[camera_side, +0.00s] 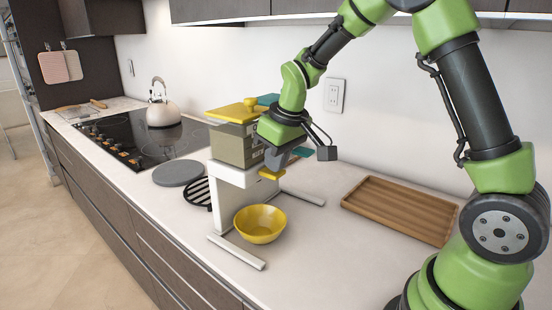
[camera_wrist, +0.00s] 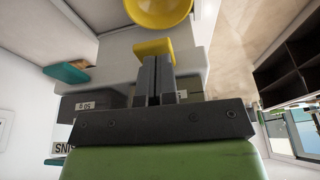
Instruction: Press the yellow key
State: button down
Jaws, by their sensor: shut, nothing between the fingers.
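The yellow key (camera_side: 271,174) sticks out low on the front of the olive stacked unit (camera_side: 236,148), above a white stand. In the wrist view the yellow key (camera_wrist: 153,47) lies just beyond my fingertips. My gripper (camera_side: 268,162) is shut and empty, tilted down in front of the unit, close above the key. In the wrist view my gripper (camera_wrist: 153,65) has its two dark fingers together, their tips overlapping the key's near edge. I cannot tell whether they touch it. A teal key (camera_side: 302,152) sits to the right, and also shows in the wrist view (camera_wrist: 67,72).
A yellow bowl (camera_side: 260,224) stands below the key on the counter. The white stand (camera_side: 232,179) has long feet. A wooden tray (camera_side: 400,209) lies to the right. A yellow lid (camera_side: 233,113) tops the unit. A kettle (camera_side: 163,107) and cooktop are left.

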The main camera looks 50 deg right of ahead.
jog(key=shift+f, duration=0.95)
jog(key=shift+r, duration=0.5)
jog(key=w+v, duration=0.1)
jog(key=v, duration=1.2)
jog(key=shift+r, duration=0.2)
dwell(1.1)
jog(key=f+m, duration=0.1)
jog(key=m, duration=0.1)
jog(key=f+m+h, duration=0.1)
jog(key=f+m, duration=0.1)
jog(key=w+a+f+m+g, duration=0.1)
jog(key=f+m, duration=0.1)
jog(key=shift+w+f, duration=0.1)
jog(key=shift+f, duration=0.1)
